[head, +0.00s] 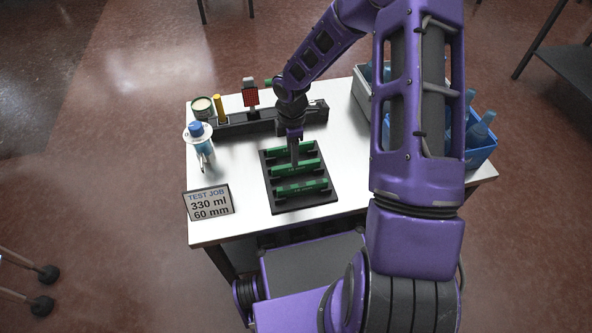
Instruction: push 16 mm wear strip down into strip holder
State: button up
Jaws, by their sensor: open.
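A black strip holder (329,200) lies on the white table and bears green wear strips in rows across it. The front strip (301,187), a middle strip (303,167) and a back strip (275,152) show. Small marks on the strips are too small to read, so I cannot tell which one is the 16 mm strip. My gripper (296,158) points down over the holder, at the back and middle strips, and hides part of them. Its fingers are open. I cannot tell whether they touch a strip, or how deep each strip sits.
A dark rail (235,126) runs behind the holder, with a red block (251,97) and a yellow cylinder (220,108) near it. A blue-capped bottle (197,144) and a sign (209,204) stand left. A blue crate (481,153) of bottles and a grey bin (363,104) stand right.

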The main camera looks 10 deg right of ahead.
aim_at(296, 169)
jog(key=f, duration=0.2)
jog(key=f+b, duration=0.1)
jog(key=f, duration=0.4)
jog(key=shift+w+f, duration=0.4)
grip_shut()
